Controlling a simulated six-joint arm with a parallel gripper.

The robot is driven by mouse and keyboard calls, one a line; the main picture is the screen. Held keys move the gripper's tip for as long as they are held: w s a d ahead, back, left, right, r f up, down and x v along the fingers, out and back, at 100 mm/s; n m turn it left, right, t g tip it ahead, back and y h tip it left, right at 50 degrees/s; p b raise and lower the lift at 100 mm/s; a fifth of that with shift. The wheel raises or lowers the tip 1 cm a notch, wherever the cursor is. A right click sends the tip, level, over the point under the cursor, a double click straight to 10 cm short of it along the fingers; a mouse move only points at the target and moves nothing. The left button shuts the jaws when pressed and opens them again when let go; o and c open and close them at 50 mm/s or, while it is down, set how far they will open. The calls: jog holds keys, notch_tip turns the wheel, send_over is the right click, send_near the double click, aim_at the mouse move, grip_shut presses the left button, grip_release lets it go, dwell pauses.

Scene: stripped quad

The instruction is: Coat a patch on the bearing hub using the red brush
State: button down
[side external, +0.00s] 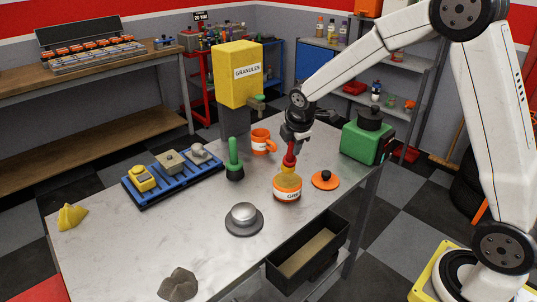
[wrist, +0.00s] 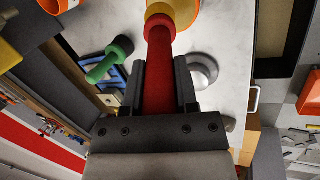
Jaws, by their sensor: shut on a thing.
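My gripper (side external: 296,133) is shut on the red handle of the red brush (side external: 290,155). The handle runs out between the fingers (wrist: 160,95) in the wrist view, where the red brush (wrist: 160,55) points at the yellow jar (wrist: 182,12). In the side view the brush stands upright in the mouth of the yellow jar (side external: 288,182), which has an orange and white label; its bristles are hidden. The bearing hub, a silver dome on a round grey flange (side external: 244,216), stands on the table front left of the jar. The hub (wrist: 203,70) also shows right of the handle in the wrist view.
A green-handled brush (side external: 234,160), an orange mug (side external: 262,142) and a blue tray (side external: 180,182) with several parts stand left of the jar. An orange lid (side external: 326,180) and a green machine (side external: 366,140) are right. An open black bin (side external: 308,250) lies at the front edge.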

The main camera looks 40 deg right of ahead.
jog(key=shift+r, duration=1.75)
jog(key=shift+f, duration=0.1)
jog(key=s+a+f+m+g+h, duration=0.1)
jog(key=s+a+f+m+g, duration=0.1)
jog(key=m, duration=0.5)
jog(key=s+a+f+m+g, duration=0.2)
jog(key=s+a+f+m, duration=0.2)
jog(key=s+f+m, duration=0.2)
jog(key=shift+s+a+f+m+h, duration=0.2)
jog(key=shift+s+f+m+h, duration=0.2)
jog(key=shift+s+m, duration=0.4)
jog(key=shift+w+r, duration=0.1)
jog(key=shift+w, duration=0.15)
jog(key=w+a+r+t+y, duration=0.1)
jog(key=w+a+r+t, duration=0.1)
jog(key=r, duration=0.4)
jog(key=w+a+r+t, duration=0.2)
jog(key=w+a+r, duration=0.3)
jog(key=w+r, duration=0.2)
jog(key=shift+w+a+r+y, duration=0.15)
jog(key=shift+a+y, duration=0.05)
jog(key=shift+y, duration=0.2)
